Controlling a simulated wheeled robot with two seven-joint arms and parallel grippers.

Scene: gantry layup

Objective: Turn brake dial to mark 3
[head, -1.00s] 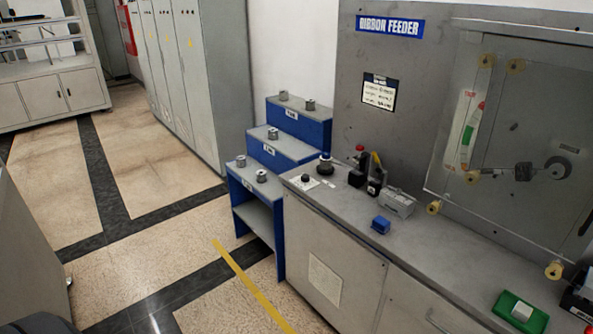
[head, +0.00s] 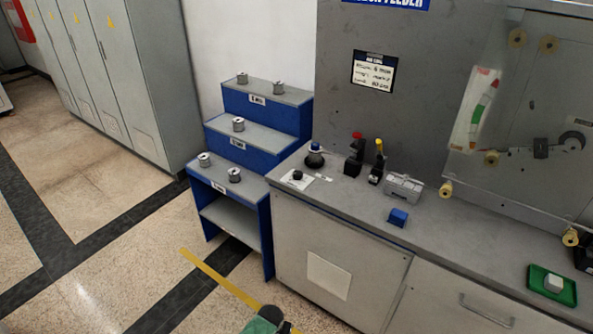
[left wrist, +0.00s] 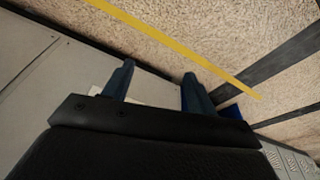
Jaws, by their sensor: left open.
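A small black knob (head: 298,175) sits on a white plate at the left end of the grey counter (head: 450,234). It looks like the brake dial; its pointer and marks are too small to read. In the left wrist view my left gripper (left wrist: 157,78) is open and empty, its two dark blue fingers apart over the cabinet front and floor. A dark piece, likely of my left arm, shows at the bottom edge of the head view, well below the knob and apart from it. My right gripper is not in view.
Behind the knob stand a black round device with a blue top (head: 315,156) and levers with a red (head: 356,138) and a yellow tip (head: 379,146). Further right are a blue block (head: 398,217) and green tray (head: 537,283). Blue stepped shelves (head: 262,202) with spools adjoin the counter's left.

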